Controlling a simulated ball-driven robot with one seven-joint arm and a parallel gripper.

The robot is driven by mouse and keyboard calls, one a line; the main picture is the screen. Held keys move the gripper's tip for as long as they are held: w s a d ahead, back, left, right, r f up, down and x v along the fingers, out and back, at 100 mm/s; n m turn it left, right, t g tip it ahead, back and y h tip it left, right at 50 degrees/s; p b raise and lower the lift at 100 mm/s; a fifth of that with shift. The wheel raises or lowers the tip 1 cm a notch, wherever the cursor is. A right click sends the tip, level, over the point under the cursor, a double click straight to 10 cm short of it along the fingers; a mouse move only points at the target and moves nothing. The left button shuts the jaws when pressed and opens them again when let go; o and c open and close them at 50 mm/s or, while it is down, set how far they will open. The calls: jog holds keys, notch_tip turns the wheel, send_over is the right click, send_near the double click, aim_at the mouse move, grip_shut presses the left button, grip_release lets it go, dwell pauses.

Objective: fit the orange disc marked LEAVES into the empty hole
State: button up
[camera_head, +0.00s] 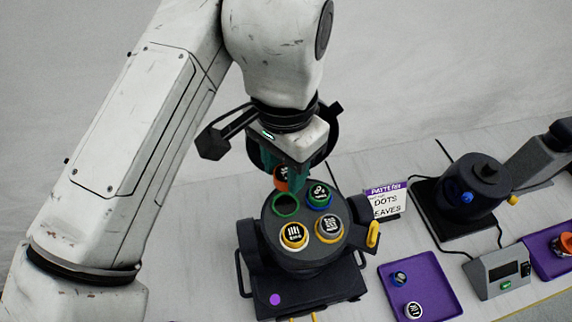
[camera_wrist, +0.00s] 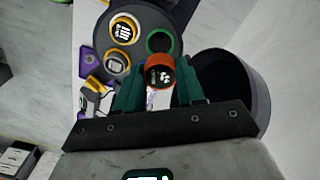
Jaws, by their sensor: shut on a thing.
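My gripper (camera_head: 288,178) has teal fingers, shut on an orange disc (camera_head: 281,184) with a dark face and white mark. In the wrist view the gripper (camera_wrist: 162,82) holds the orange disc (camera_wrist: 160,66) between its fingertips, the white marks facing the camera. The empty hole (camera_head: 286,204) has a green rim on the dark round plate (camera_head: 272,222). It also shows in the wrist view (camera_wrist: 160,42), just beyond the disc. The disc appears to be above the plate, beside the hole; the exact gap cannot be told.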

jog(key=shift+f+b, duration=2.8)
jog(key=shift+f, duration=0.4)
jog(key=shift+f, duration=0.75)
jog(key=o, duration=1.1)
jog(key=shift+r, duration=0.15)
notch_tip(320, 180, up, 8)
jog(key=p, duration=0.7)
jog(key=shift+r, duration=1.25)
